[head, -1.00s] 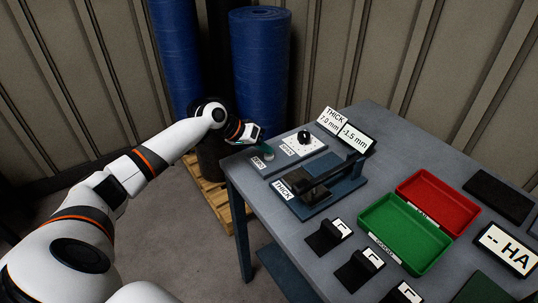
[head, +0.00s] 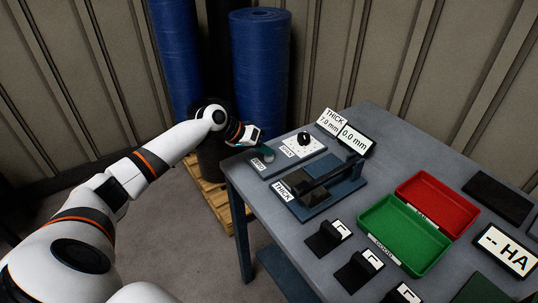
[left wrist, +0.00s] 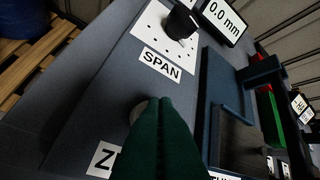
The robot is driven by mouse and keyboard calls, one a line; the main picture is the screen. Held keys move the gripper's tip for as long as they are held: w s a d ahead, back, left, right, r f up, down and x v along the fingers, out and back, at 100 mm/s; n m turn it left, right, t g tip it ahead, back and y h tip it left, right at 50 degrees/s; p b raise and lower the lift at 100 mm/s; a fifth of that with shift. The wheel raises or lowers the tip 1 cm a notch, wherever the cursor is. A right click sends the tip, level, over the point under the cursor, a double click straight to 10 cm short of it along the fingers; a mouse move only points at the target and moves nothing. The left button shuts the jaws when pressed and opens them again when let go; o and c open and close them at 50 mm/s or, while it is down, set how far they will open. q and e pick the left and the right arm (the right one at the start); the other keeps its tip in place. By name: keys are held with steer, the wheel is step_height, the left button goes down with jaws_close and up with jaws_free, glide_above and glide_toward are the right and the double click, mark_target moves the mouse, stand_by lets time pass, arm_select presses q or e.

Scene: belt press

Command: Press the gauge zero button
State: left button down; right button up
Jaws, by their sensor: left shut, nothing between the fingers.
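The zero button (head: 269,158) is a small round grey button near the table's back left corner, beside a white label (head: 258,164). My left gripper (head: 266,151) is shut and empty, its green fingertips right at the button. In the left wrist view the fingertips (left wrist: 153,102) cover most of the button (left wrist: 138,107); only its edge shows, so contact cannot be told for certain. The gauge display (head: 354,138) reads 0.0 mm, and it also shows in the left wrist view (left wrist: 226,20). My right gripper is not in view.
A black knob (head: 304,138) stands on a white dial plate behind the SPAN label (left wrist: 161,63). The THICK gauge (head: 325,183) is to the right. Green (head: 372,213) and red (head: 462,226) trays and several black blocks lie farther right.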

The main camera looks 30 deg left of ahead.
mark_target(264, 157)
arm_select(q)
steer(key=shift+r+p, duration=0.3)
steer(key=shift+r, duration=0.25)
step_height(264, 157, up, 5)
steer(key=p, duration=0.4)
steer(key=shift+r+p, duration=0.1)
steer(key=shift+p, duration=0.3)
stand_by(0.4)
